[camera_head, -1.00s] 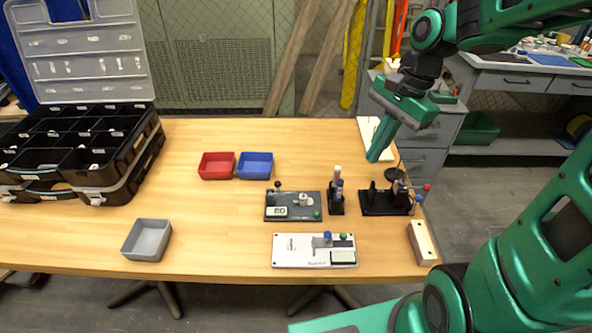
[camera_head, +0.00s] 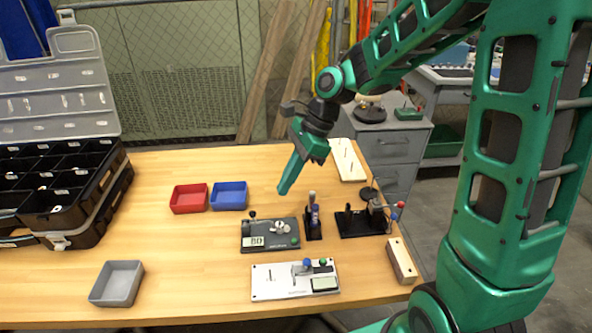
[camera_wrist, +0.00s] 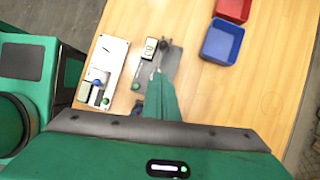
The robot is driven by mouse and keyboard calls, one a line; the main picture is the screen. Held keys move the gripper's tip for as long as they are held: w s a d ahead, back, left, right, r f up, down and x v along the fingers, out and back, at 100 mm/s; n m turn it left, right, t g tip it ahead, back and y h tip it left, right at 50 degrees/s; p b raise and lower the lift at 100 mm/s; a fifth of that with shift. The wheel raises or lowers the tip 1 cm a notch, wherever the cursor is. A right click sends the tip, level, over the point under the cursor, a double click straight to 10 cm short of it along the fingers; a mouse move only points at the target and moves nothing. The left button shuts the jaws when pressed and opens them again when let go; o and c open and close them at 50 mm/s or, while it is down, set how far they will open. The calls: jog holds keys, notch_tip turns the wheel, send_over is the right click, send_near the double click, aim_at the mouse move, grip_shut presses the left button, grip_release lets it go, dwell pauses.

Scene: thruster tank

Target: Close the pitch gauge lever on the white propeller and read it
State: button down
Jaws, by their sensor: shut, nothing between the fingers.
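A dark grey gauge plate (camera_head: 258,247) lies on the table with a small numeric display, a black-knobbed lever (camera_head: 252,215) at its left and a green button. A small whitish part (camera_head: 281,228), possibly the white propeller, sits on it; its shape is too small to tell. In the wrist view the gauge plate (camera_wrist: 172,65) lies beyond my fingers, partly hidden by them. My gripper (camera_head: 283,191) is shut and empty, pointing down above the table behind the plate, apart from it. It also shows in the wrist view (camera_wrist: 158,75). The lever's position and the reading are unclear.
A white plate (camera_head: 268,294) with blue and green knobs lies in front of the gauge plate. A dark holder (camera_head: 313,225) and a black fixture (camera_head: 355,226) stand to its right. Red (camera_head: 188,199) and blue (camera_head: 229,196) bins are behind left; a grey bin (camera_head: 118,284) is front left.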

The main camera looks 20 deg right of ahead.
jog(key=a+f, duration=0.4)
jog(key=a, duration=0.1)
jog(key=shift+a+f, duration=0.3)
jog(key=shift+f, duration=0.1)
